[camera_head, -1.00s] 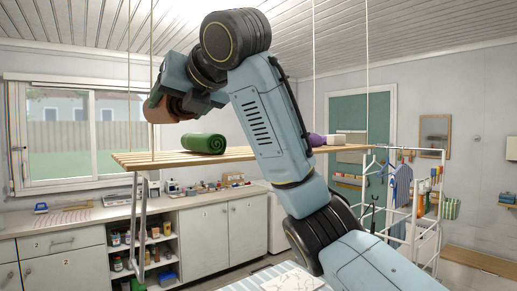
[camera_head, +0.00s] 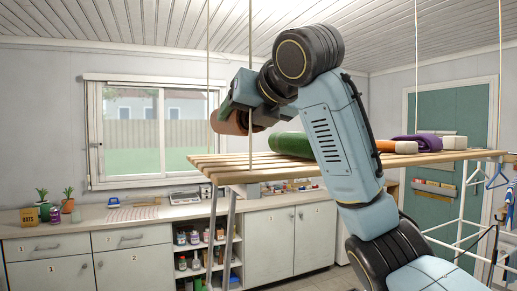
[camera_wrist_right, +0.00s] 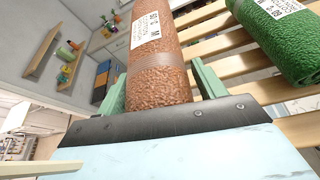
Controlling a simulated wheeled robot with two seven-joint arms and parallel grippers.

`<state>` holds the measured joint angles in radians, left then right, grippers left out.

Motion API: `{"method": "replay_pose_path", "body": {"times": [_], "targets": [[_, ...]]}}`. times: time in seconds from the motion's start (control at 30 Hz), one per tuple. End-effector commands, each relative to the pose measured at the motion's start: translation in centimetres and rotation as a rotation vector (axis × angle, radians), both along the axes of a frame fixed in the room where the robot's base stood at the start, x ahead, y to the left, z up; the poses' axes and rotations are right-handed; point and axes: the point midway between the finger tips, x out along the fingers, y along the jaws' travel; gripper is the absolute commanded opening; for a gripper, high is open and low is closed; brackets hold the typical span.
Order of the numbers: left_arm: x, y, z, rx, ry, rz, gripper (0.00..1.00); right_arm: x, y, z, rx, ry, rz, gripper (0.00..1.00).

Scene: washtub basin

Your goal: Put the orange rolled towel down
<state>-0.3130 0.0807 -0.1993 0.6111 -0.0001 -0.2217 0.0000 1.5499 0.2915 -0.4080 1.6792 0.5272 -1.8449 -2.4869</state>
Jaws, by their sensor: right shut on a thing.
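The orange rolled towel (camera_head: 230,122) is brownish-orange and held in my right gripper (camera_head: 243,100). In the head view it appears above the left part of the hanging slatted shelf (camera_head: 225,166), with a visible gap. In the right wrist view the towel (camera_wrist_right: 157,70) lies between the two green fingers of my right gripper (camera_wrist_right: 160,92) and carries a white printed label. The shelf's slats (camera_wrist_right: 215,45) show to its right. Whether the towel is fully over the slats is unclear. My left gripper is not in view.
A green rolled towel (camera_head: 289,143) lies on the shelf, partly hidden by my arm. A purple folded item (camera_head: 420,141) and white items lie farther right. Ropes (camera_head: 249,60) hold the shelf. A counter (camera_head: 90,225) runs below the window. The shelf's left end looks bare.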

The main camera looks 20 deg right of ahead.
Motion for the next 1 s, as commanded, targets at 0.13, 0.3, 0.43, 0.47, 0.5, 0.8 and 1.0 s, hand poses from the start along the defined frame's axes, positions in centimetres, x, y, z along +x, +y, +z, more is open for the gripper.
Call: {"method": "replay_pose_path", "body": {"times": [0.13,0.3,0.43,0.47,0.5,0.8,1.0], "targets": [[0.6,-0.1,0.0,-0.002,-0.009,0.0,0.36,0.0,0.0,-1.5,0.0,-0.001,0.001,0.43],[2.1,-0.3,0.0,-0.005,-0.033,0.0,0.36,0.0,0.0,-3.9,0.001,0.001,0.002,0.43],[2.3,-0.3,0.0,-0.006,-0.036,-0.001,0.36,0.0,0.0,-5.3,0.001,0.0,0.002,0.43],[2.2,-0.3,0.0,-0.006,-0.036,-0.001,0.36,0.0,0.0,-5.5,0.001,0.0,0.001,0.43],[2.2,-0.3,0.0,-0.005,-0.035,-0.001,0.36,0.0,0.0,-5.7,0.001,-0.001,0.0,0.43],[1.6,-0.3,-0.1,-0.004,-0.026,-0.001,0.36,-0.1,0.0,-5.8,0.0,-0.002,0.0,0.43],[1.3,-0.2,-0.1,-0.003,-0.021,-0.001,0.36,0.0,0.0,-6.0,-0.001,0.0,0.001,0.85]]}}
